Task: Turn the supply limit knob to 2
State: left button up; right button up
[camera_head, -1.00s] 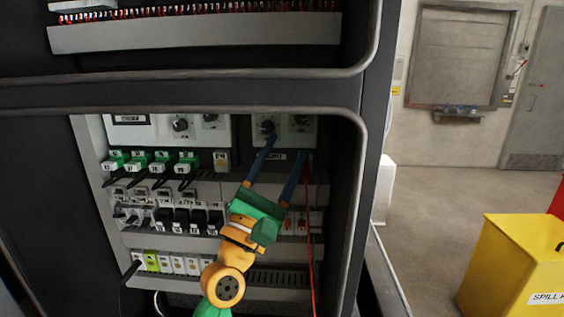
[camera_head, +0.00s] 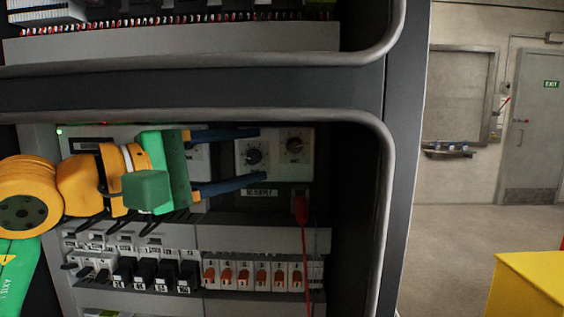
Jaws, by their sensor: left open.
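A white module (camera_head: 274,174) in the cabinet carries two black knobs. The left knob (camera_head: 253,156) is in the gap between my left gripper's two blue fingers, as seen in the head view. The right knob (camera_head: 295,144) is up and to the right, clear of the fingers. My left gripper (camera_head: 260,155) comes in from the left, nearly level and open, one finger above the left knob and one below it. I cannot tell whether the fingers touch it or stand in front of it. The markings are too small to read. My right gripper is out of view.
A red plug (camera_head: 301,208) with a hanging cable sits below the module. Rows of breakers (camera_head: 240,275) are underneath. The cabinet's rounded frame (camera_head: 384,200) bounds the opening on the right. A yellow bin (camera_head: 525,285) stands on the floor at right.

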aim_at(293, 147)
pick_arm(q)
jog(key=shift+w+d+r+p, duration=0.2)
jog(key=shift+d+r+p, duration=0.1)
jog(key=shift+d+p, duration=0.25)
jog(key=shift+w+d+r+p, duration=0.2)
jog(key=shift+d+r+p, duration=0.1)
jog(key=shift+d, duration=0.3)
jog(key=x, duration=0.1)
jog(key=p+x, duration=0.1)
jog(key=x, duration=0.2)
jog(key=shift+f, duration=0.25)
jog(key=shift+w+f, duration=0.1)
jog(key=shift+w, duration=0.1)
jog(key=shift+s+a, duration=0.1)
jog(key=shift+s, duration=0.05)
jog(key=shift+c, duration=0.2)
grip_shut()
